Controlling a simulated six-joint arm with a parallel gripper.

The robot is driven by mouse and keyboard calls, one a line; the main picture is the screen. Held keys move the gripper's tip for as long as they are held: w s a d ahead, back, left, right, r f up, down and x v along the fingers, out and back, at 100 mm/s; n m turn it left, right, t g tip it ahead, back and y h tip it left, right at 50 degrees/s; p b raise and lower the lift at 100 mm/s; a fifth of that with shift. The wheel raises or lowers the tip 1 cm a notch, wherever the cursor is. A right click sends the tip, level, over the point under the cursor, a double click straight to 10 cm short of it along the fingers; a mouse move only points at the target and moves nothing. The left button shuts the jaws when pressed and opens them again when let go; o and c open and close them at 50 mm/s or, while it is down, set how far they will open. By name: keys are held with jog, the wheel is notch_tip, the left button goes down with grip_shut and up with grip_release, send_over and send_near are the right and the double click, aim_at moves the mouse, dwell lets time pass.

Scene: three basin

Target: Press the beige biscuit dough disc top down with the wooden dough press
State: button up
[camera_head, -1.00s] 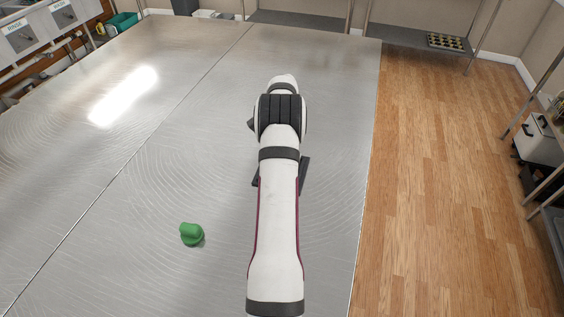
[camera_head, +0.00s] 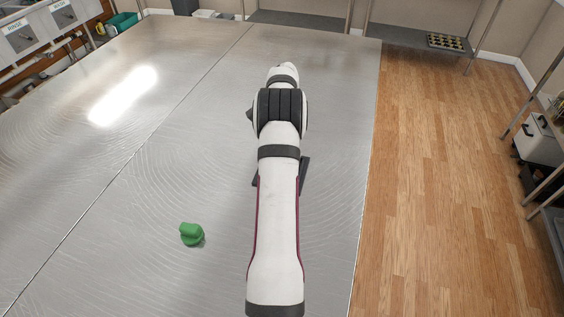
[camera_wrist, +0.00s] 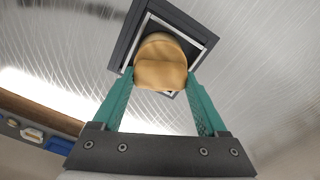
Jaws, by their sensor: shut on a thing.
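In the wrist view, my gripper (camera_wrist: 160,95) has two green fingers on either side of a tan, rounded wooden piece, which looks like the dough press (camera_wrist: 160,72). The fingers are shut on it. Past it lies a dark square frame (camera_wrist: 127,40) with a pale inner edge, and the press overlaps the frame's opening in this view. I cannot tell whether the press touches anything below. I cannot make out the beige dough disc; the press may hide it. In the head view, my own arm hides the gripper and the press.
A small green object (camera_head: 191,234) stands on the metal table (camera_head: 130,220), left of my arm. The table is otherwise largely clear. Its right edge borders the wooden floor (camera_head: 450,190). A dark tray with several round items (camera_head: 445,42) sits on a far shelf.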

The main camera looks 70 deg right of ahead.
jog(key=shift+f, duration=0.1)
jog(key=shift+f, duration=1.55)
jog(key=shift+a+f, duration=0.1)
jog(key=shift+f, duration=0.1)
dwell(2.0)
jog(key=shift+r, duration=1.6)
jog(key=shift+r, duration=0.1)
notch_tip(320, 180, up, 6)
jog(key=shift+f, duration=0.1)
